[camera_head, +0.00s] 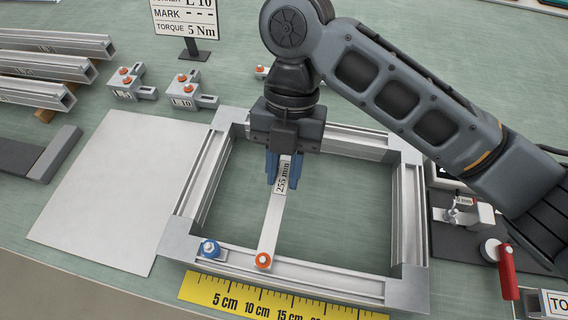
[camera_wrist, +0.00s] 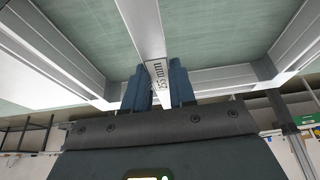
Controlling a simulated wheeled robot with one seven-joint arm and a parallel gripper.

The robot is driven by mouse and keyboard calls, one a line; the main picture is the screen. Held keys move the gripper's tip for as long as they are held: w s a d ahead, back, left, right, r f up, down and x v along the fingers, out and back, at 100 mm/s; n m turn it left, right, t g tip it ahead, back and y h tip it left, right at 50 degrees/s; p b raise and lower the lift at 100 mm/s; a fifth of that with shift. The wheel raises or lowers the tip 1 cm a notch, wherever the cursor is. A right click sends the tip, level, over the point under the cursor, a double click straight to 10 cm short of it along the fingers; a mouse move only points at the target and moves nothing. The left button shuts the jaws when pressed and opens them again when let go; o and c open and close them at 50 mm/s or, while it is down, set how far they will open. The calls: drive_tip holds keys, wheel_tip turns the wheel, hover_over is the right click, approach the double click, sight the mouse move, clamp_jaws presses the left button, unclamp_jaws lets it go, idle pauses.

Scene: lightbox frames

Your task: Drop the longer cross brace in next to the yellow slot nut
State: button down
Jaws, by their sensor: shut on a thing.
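My gripper (camera_head: 272,168) is shut on a pale cross brace (camera_head: 272,222) labelled "255 mm", near its far end. The brace runs toward the near rail of the aluminium frame (camera_head: 300,272), its near end at an orange-topped fastener (camera_head: 263,260). I cannot tell whether it rests on the rail. A blue fastener (camera_head: 209,248) sits left of it on the same rail. No clearly yellow slot nut shows; my gripper and arm hide part of the far rail. In the wrist view, the brace (camera_wrist: 145,25) lies between my blue fingers (camera_wrist: 158,88).
A yellow ruler (camera_head: 270,300) lies before the frame. A grey plate (camera_head: 100,190) is left of it. Brackets with orange screws (camera_head: 130,84), stacked profiles (camera_head: 40,67) and a torque sign (camera_head: 186,20) stand behind left. A red-handled clamp (camera_head: 503,268) is at right.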

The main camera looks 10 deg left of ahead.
drive_tip(key=shift+f+b, duration=0.65)
drive_tip(key=shift+f, duration=0.25)
drive_tip(key=c, duration=0.8)
unclamp_jaws()
drive_tip(key=shift+c, duration=0.2)
drive_tip(key=shift+r, duration=0.1)
drive_tip(key=v, duration=0.7)
drive_tip(key=shift+w+r, duration=0.15)
drive_tip(key=shift+r, duration=0.2)
